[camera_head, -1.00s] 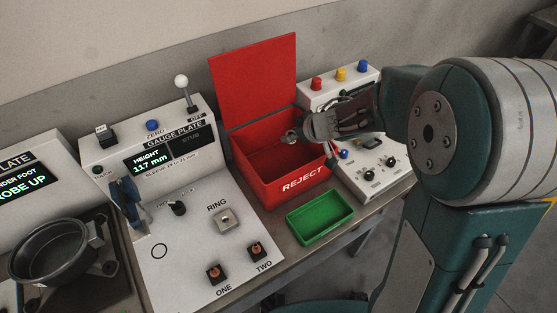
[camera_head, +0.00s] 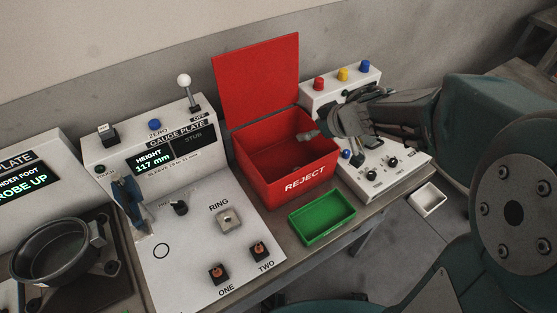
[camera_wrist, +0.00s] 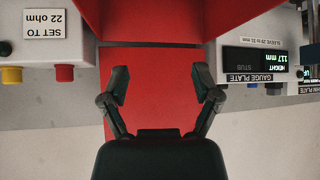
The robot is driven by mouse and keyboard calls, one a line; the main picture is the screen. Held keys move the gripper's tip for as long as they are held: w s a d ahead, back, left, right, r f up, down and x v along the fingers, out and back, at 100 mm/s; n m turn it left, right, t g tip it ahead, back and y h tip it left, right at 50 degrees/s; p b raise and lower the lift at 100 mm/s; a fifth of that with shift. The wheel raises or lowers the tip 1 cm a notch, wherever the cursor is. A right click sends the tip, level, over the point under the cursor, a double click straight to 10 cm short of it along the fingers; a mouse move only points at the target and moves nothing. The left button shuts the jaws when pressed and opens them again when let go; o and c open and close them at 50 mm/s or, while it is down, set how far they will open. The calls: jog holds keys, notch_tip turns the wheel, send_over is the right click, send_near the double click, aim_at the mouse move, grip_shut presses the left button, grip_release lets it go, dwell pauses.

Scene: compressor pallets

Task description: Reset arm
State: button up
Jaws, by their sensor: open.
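My gripper (camera_head: 312,134) is at the right rim of the open red REJECT bin (camera_head: 290,186), with its tips over the bin's opening. In the wrist view my gripper (camera_wrist: 162,88) is open, its two fingers spread apart with nothing between them. Red surfaces of the bin (camera_wrist: 150,62) fill the view behind the fingers. My arm reaches in from the right of the head view. Part of the bin's inside is dark in the head view.
Left of the bin stands the gauge plate panel (camera_head: 200,245), with a height display (camera_head: 152,162) reading 117 mm. A green tray (camera_head: 321,218) sits in front of the bin. A control box (camera_head: 385,165) stands to its right. A white tray (camera_head: 428,199) lies farther right.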

jog(key=v, duration=0.3)
dwell(0.5)
jog(key=s+d+r+m+t+h, duration=0.2)
jog(key=d+r+m+t+h, duration=0.55)
jog(key=d+r, duration=0.35)
jog(key=s+a+f+m+g, duration=0.1)
jog(key=s+f+g, duration=0.2)
jog(key=s, duration=0.6)
jog(key=s+a+f+m+g, duration=0.1)
jog(key=s+f+g, duration=0.1)
jog(key=s+g, duration=0.3)
jog(key=s, duration=0.4)
jog(key=shift+a+f+y, duration=0.35)
jog(key=shift+f, duration=0.05)
